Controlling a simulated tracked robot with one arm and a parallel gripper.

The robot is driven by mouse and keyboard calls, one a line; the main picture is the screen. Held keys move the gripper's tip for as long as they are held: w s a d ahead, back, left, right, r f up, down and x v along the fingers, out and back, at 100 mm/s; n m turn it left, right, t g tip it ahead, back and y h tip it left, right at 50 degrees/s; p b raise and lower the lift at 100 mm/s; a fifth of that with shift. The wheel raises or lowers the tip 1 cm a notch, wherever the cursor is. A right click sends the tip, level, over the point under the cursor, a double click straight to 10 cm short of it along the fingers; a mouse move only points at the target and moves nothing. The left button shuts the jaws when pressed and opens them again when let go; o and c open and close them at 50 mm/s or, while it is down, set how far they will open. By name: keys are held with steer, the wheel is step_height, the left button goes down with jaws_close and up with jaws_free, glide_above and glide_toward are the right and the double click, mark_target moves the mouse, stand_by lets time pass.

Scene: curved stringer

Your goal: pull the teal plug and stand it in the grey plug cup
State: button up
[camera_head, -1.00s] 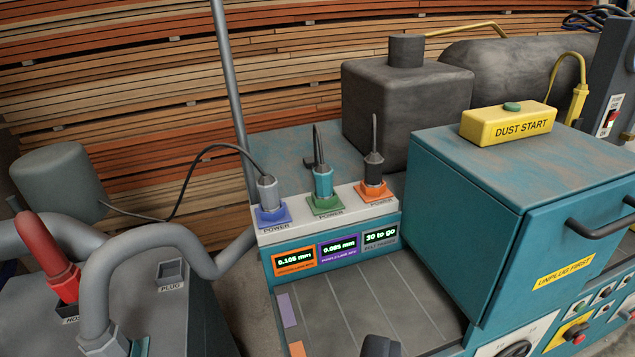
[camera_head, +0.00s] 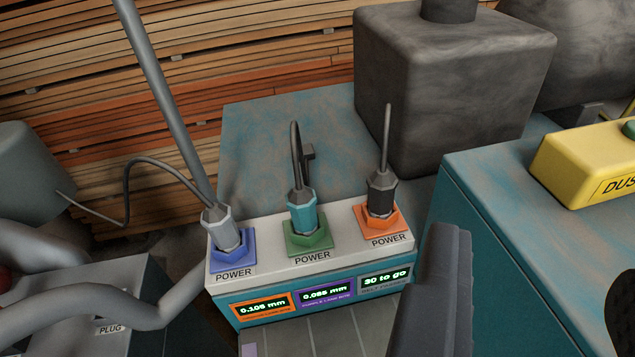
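The teal plug (camera_head: 302,215) stands upright in the green socket (camera_head: 309,240), the middle one of three on a pale power strip. Its dark cord rises from its top. The grey plug cup is at the lower left, mostly hidden by a grey hose; its PLUG label (camera_head: 110,328) shows. One dark finger of my gripper (camera_head: 442,290) shows at the bottom, right of the strip and apart from the teal plug. I cannot make out a second finger clearly, so the opening is unclear.
A grey plug (camera_head: 221,230) stands left of the teal one in a blue socket, and a black plug (camera_head: 381,193) right of it in an orange socket. A teal cabinet (camera_head: 490,230) with a yellow box (camera_head: 590,165) fills the right side. A grey pole (camera_head: 160,85) rises behind.

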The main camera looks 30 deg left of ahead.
steer(key=shift+w, duration=0.25)
steer(key=o, duration=0.5)
steer(key=shift+w+d, duration=0.15)
steer(key=w+d+f+p, duration=0.2)
steer(key=w+f+p, duration=0.1)
steer(key=w+p, duration=0.25)
steer(key=n+g+y+p, duration=0.4)
steer(key=n+y+p, duration=0.35)
steer(key=p, duration=0.75)
glide_toward(301, 203)
step_height(301, 203, down, 3)
steer(key=shift+m, duration=0.35)
steer(key=shift+r+b+x, duration=0.15)
steer(key=shift+b+x, duration=0.1)
steer(key=shift+x, duration=3.05)
steer(key=shift+r+b+x, duration=0.2)
steer(key=shift+b+x, duration=0.05)
steer(key=shift+x, duration=3.05)
